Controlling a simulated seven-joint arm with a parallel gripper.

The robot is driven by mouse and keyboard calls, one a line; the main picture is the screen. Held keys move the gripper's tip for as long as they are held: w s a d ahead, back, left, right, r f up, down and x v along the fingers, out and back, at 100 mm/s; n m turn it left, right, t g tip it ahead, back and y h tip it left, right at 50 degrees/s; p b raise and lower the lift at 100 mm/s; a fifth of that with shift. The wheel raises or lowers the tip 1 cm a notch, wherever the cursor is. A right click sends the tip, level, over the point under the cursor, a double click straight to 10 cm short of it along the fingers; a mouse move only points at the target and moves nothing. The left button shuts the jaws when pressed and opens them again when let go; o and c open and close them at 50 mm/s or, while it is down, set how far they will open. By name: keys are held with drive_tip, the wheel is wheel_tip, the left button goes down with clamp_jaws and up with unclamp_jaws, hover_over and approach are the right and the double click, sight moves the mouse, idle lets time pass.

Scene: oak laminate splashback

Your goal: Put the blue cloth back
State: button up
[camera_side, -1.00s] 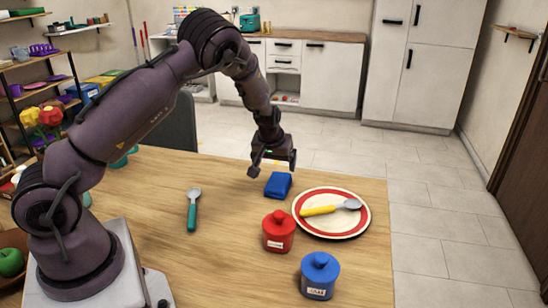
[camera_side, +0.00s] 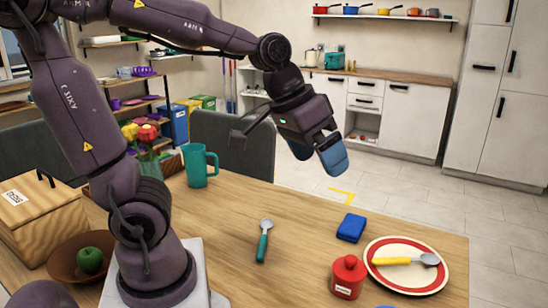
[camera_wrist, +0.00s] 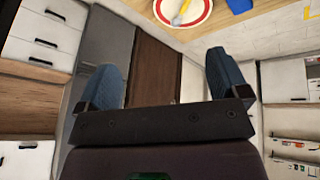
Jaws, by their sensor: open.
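The blue cloth (camera_side: 351,228) is a small folded block lying flat on the wooden table (camera_side: 300,255), near its far edge. It is just left of and behind the red-rimmed plate (camera_side: 374,272). A blue corner, likely the cloth (camera_wrist: 238,5), shows at the top edge of the wrist view, beside the plate (camera_wrist: 204,18). My gripper (camera_side: 290,150) is raised high above and left of the cloth, clear of it. Its jaws are spread wide with nothing between them. Both blue-grey fingers of my gripper (camera_wrist: 165,66) show in the wrist view.
A yellow-handled spoon (camera_side: 405,261) lies on the plate. A red lidded jar (camera_side: 348,278) stands in front of it; a blue jar (camera_side: 386,306) is cut off below. A teal-handled spoon (camera_side: 263,241) lies left of the cloth. A teal mug (camera_side: 196,166) stands farther left.

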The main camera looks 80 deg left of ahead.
drive_tip(key=s+d+m+y, duration=0.1)
drive_tip(key=s+m, duration=0.1)
drive_tip(key=s, duration=0.5)
drive_tip(key=shift+s+d+r+t, duration=0.2)
drive_tip(key=shift+s+r+t, duration=0.1)
idle(0.7)
